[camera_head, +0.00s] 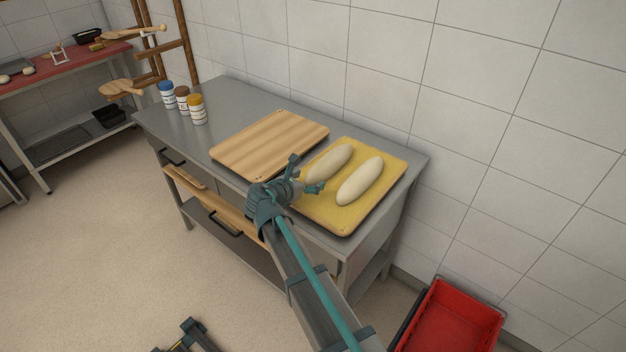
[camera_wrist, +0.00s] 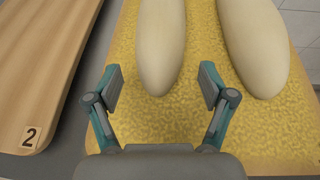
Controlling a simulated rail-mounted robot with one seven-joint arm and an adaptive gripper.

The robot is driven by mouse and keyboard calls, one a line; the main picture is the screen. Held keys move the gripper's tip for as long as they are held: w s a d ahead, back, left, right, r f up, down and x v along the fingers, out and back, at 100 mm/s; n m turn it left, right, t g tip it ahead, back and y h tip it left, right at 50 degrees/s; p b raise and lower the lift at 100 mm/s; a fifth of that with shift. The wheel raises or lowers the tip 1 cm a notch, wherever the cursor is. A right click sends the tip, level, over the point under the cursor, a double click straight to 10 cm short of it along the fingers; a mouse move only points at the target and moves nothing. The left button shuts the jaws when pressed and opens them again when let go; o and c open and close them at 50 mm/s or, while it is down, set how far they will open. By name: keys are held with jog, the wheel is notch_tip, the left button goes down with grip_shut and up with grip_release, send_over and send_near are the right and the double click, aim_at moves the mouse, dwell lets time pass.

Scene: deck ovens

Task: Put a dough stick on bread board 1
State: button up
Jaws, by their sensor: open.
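Two pale dough sticks lie side by side on a yellow floured tray (camera_head: 333,217) on the grey table. The left dough stick (camera_head: 327,163) also shows in the wrist view (camera_wrist: 158,40); the right dough stick (camera_head: 360,181) is beside it (camera_wrist: 257,45). My gripper (camera_head: 305,173) is open and empty at the near end of the left dough stick. In the wrist view, its fingers (camera_wrist: 160,88) are spread to either side of that end. A wooden board (camera_head: 268,144) lies left of the tray; the wrist view shows a "2" on it (camera_wrist: 40,80). I see no board marked 1.
Several capped jars (camera_head: 182,98) stand at the table's back left. Wooden pieces (camera_head: 225,218) stick out at the table's front. A red crate (camera_head: 455,318) is on the floor at right. A tiled wall is behind the table.

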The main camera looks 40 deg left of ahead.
jog(key=b+v, duration=0.1)
jog(key=v, duration=0.7)
jog(key=shift+s+r, duration=0.1)
jog(key=shift+s, duration=0.05)
jog(key=shift+d, duration=0.1)
